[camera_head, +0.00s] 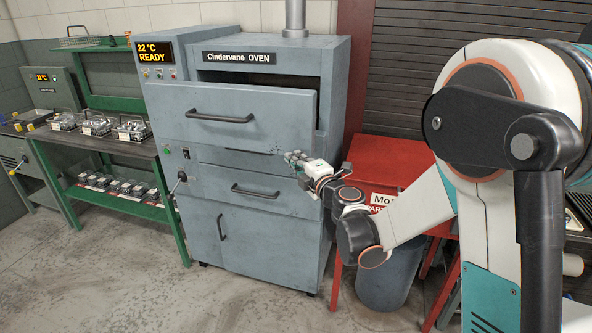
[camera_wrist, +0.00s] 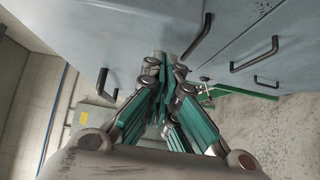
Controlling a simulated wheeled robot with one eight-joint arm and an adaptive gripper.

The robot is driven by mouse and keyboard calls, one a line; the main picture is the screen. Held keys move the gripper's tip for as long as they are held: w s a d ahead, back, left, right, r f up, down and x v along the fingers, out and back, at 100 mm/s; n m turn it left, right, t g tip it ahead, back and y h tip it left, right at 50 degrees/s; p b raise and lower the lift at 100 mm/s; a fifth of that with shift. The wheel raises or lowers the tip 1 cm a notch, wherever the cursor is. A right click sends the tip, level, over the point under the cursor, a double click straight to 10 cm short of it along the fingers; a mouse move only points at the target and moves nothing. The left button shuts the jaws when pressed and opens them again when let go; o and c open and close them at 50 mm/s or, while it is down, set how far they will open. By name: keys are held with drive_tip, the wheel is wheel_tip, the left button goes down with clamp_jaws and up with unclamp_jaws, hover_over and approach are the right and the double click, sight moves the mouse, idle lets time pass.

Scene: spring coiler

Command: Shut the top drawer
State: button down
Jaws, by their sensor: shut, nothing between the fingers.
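The top drawer (camera_head: 228,108) is the wide blue-grey front with a dark bar handle (camera_head: 220,118) on the oven. It stands out from the oven body, with a dark gap above and behind it. My gripper (camera_head: 291,157) is shut and empty near the lower right corner of the drawer front. I cannot tell whether it touches the front. In the wrist view, the green-padded fingers (camera_wrist: 167,66) come together close to blue-grey panels with several dark handles. I cannot tell which of these panels is the top drawer.
Below are a second drawer (camera_head: 255,187) and a cabinet door (camera_head: 262,239), both looking closed. A green-framed bench (camera_head: 120,146) with wire baskets stands at left. A red cabinet (camera_head: 383,160) and a grey bin (camera_head: 391,275) stand close at right. The floor in front is clear.

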drive_tip(key=shift+w+d, duration=0.15)
drive_tip(key=shift+w, duration=0.2)
drive_tip(key=shift+w+d, duration=0.2)
drive_tip(key=shift+w, duration=0.3)
drive_tip(key=w+d, duration=0.3)
drive_tip(key=w, duration=0.6)
drive_tip(key=w+d, duration=0.3)
drive_tip(key=w, duration=0.5)
drive_tip(key=shift+w+d+p, duration=0.2)
drive_tip(key=shift+w+p, duration=0.2)
drive_tip(key=shift+p, duration=0.05)
drive_tip(key=shift+r, duration=0.15)
